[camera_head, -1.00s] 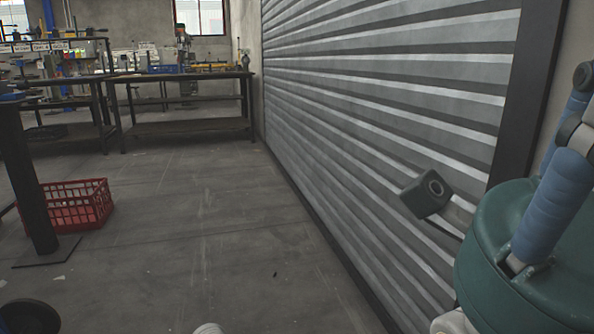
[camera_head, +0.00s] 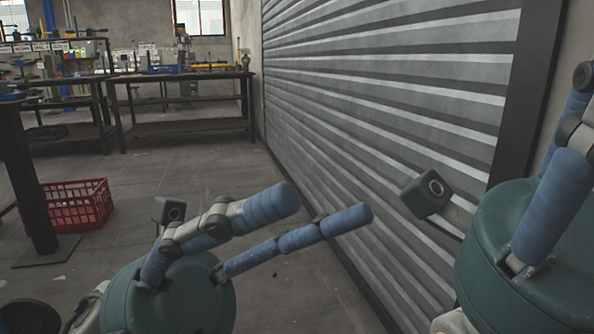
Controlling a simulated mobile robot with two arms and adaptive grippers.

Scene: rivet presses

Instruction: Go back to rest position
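My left gripper (camera_head: 326,206) is in the lower middle of the head view. It has a green palm and blue-padded fingers pointing right and slightly up. The fingertips are apart, with nothing seen between them. My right gripper (camera_head: 568,175) is at the right edge, with a green palm and blue fingers pointing up. It is partly cut off by the frame, so its opening cannot be judged. No object shows in it.
A grey roller shutter (camera_head: 400,110) runs along the right. A red crate (camera_head: 85,204) sits on the floor at left, near a dark table leg (camera_head: 25,180). Workbenches (camera_head: 185,127) with tools stand at the back. The floor between is clear.

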